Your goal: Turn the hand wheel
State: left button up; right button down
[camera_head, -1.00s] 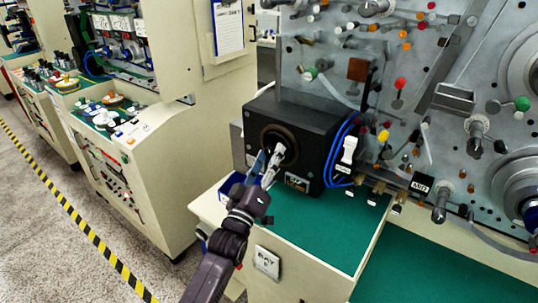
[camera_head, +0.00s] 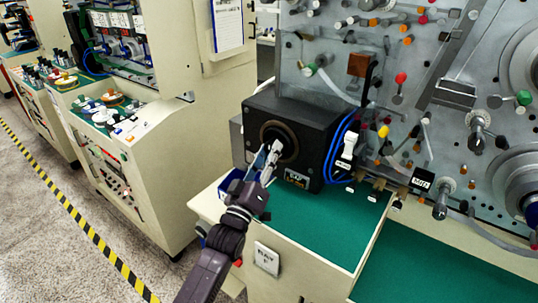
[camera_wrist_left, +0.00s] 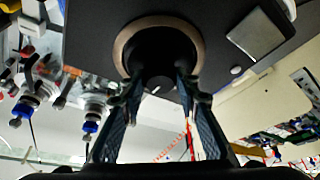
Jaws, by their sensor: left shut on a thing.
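The hand wheel (camera_head: 283,129) is a dark round knob inside a brownish ring on the front of a black box (camera_head: 320,130). My left gripper (camera_head: 273,152) reaches up to it from below in the head view, its fingers at the wheel. In the left wrist view the hand wheel (camera_wrist_left: 160,45) fills the upper middle, and my left gripper (camera_wrist_left: 158,88) has one finger on each side of its dark hub. The fingers are closed on the hub and partly cover it. My right gripper is in neither view.
The box stands on a green-topped cabinet (camera_head: 315,230), with blue cables (camera_head: 336,150) at its right side. A grey panel (camera_head: 430,50) with many pegs and knobs rises to the right. A small blue bin (camera_head: 231,181) sits beside the box at the left.

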pick_arm(q)
jog(key=m+g+h+b, duration=0.1)
jog(key=m+h+b, duration=0.1)
jog(key=m, duration=0.2)
jog(key=m+g+h+b, duration=0.1)
jog(key=m+h+b, duration=0.1)
jog(key=m, duration=0.3)
jog(key=m+h+b, duration=0.2)
jog(key=m+b, duration=0.1)
jog(key=m, duration=0.1)
jog(key=shift+w+a+f+m+g, duration=0.2)
jog(key=shift+a+m+g, duration=0.05)
jog(key=shift+m+g, duration=0.15)
jog(key=m+g+h, duration=0.1)
jog(key=m, duration=0.1)
jog(key=shift+m+b, duration=0.3)
jog(key=m+g, duration=0.1)
jog(key=m, duration=0.1)
jog(key=m+h, duration=0.1)
jog(key=shift+a+r+m+g, duration=0.1)
jog(key=shift+r+m+g, duration=0.1)
jog(key=shift+m+g, duration=0.2)
jog(key=m+g, duration=0.2)
jog(key=m, duration=0.2)
jog(key=shift+r+p, duration=0.1)
jog(key=shift+p, duration=0.2)
jog(key=shift+m+g+p, duration=0.45)
jog(key=shift+m+g, duration=0.25)
jog(key=shift+m, duration=0.9)
